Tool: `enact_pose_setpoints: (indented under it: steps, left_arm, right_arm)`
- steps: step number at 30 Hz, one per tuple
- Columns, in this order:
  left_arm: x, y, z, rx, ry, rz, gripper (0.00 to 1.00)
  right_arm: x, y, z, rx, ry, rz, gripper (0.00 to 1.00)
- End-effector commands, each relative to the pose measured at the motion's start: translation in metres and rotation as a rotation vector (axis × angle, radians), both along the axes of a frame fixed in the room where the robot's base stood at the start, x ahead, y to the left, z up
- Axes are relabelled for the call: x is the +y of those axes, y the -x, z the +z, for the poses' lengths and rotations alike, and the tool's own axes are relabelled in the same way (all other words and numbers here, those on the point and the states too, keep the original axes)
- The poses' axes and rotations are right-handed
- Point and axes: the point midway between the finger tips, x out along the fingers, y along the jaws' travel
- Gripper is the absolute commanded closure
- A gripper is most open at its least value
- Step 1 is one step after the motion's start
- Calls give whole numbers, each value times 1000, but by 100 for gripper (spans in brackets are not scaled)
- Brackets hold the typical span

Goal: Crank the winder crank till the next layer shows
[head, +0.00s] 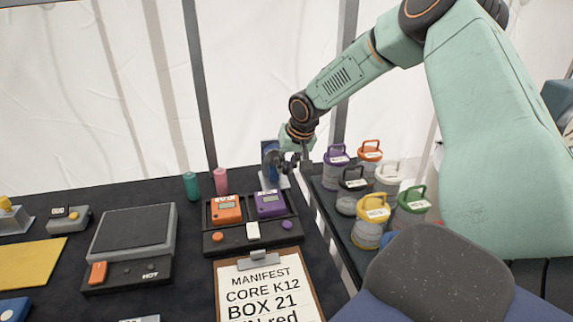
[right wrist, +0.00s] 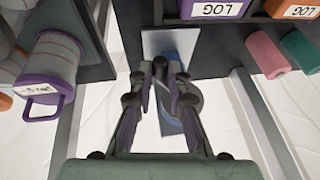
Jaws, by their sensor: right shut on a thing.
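The winder (head: 269,148) is a blue upright piece on a pale base plate at the back edge of the dark table; my right gripper partly hides it. It also shows as blue behind my fingers in the right wrist view (right wrist: 181,45). My right gripper (head: 292,163) is at the winder's right side, its fingers shut on the winder crank. In the right wrist view, my fingertips (right wrist: 161,72) close around the small dark crank grip, which they mostly hide. No layer readout can be made out. My left gripper is not in view.
A rack of lidded canisters (head: 370,235) stands close to the right of my gripper. Orange (head: 226,209) and purple (head: 270,204) LOG boxes sit in a dark tray in front. Green (head: 191,186) and pink (head: 220,181) cylinders stand left. A manifest clipboard (head: 262,285) lies nearest.

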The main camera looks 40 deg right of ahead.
Motion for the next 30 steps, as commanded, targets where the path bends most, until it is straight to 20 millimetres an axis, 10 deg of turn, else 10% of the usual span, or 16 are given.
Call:
enact_pose_setpoints:
  steps: [13,30]
  left_arm:
    - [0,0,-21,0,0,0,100]
    - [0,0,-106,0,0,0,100]
  right_arm:
    - [1,-1,-8,-101,-178,-5,100]
    - [7,-5,-21,-306,-546,-2,100]
